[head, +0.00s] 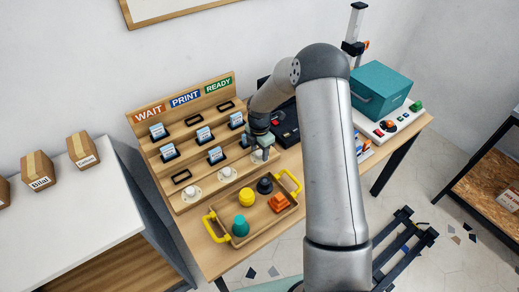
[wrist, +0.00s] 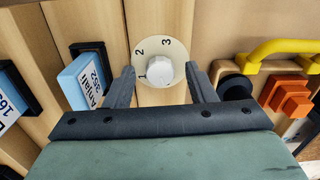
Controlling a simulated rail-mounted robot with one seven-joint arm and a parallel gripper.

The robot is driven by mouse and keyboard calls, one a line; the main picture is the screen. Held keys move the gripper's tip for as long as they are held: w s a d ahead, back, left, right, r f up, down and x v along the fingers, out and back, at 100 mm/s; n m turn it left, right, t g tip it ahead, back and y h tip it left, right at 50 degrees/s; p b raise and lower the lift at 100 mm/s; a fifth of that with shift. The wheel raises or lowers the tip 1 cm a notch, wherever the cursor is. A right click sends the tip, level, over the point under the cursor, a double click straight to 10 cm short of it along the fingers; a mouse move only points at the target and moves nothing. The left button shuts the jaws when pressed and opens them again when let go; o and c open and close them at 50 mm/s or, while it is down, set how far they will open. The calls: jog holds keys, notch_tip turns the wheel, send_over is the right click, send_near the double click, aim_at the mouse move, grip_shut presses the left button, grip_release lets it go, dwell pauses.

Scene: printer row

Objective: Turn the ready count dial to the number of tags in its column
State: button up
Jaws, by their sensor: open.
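The ready count dial (wrist: 145,62) is a pale disc with a white knob (wrist: 165,73) and the numbers 1, 2 and 3. I cannot make out a pointer. My gripper (head: 262,150) is over this dial, below the READY sign (head: 218,83). Its dark fingers (wrist: 158,88) are open, one on each side of the knob; contact is not clear. In the wrist view, a blue and white tag (wrist: 85,78) sits in a holder left of the dial, with another tag (wrist: 8,105) beyond it. The READY column's top holder (head: 225,106) is empty. A tag (head: 235,119) sits below it.
The board also has WAIT (head: 148,113) and PRINT (head: 185,99) columns with their own dials (head: 191,192) (head: 226,173). A wooden tray (head: 262,222) with yellow handles and coloured pieces stands in front. A dark machine (head: 286,125) and a teal box (head: 381,90) are to the right.

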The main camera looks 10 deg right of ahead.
jog(key=c, duration=1)
jog(key=shift+o, duration=0.2)
